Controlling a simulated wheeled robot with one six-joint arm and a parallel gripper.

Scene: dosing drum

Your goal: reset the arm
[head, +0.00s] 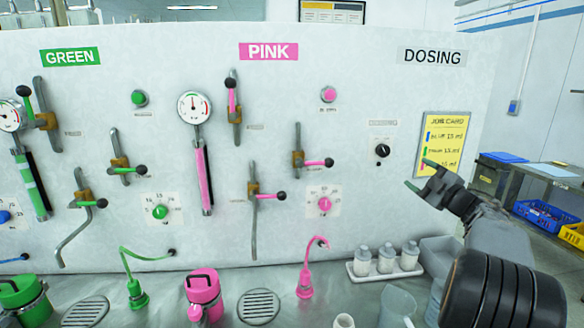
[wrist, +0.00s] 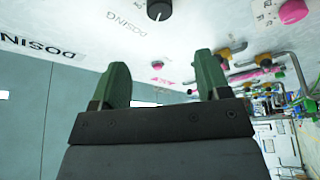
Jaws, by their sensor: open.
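My gripper (head: 422,175) is at the right of the head view, in front of the panel near the yellow job card (head: 442,142). Its green-tipped fingers point left. In the wrist view my gripper (wrist: 165,85) shows two dark green fingers spread apart with nothing between them. My arm reaches in from the lower right. A black dosing knob (head: 382,150) on the panel is left of the fingers; a black knob also shows at the top of the wrist view (wrist: 159,10). Whether the fingers touch the panel cannot be told.
The panel carries pink valve handles (head: 318,163), green valve handles (head: 127,170) and gauges (head: 194,107). A pink lidded pot (head: 204,288), a tray of white bottles (head: 385,262) and a clear beaker (head: 397,302) stand on the counter below. Blue and yellow crates (head: 546,214) are at right.

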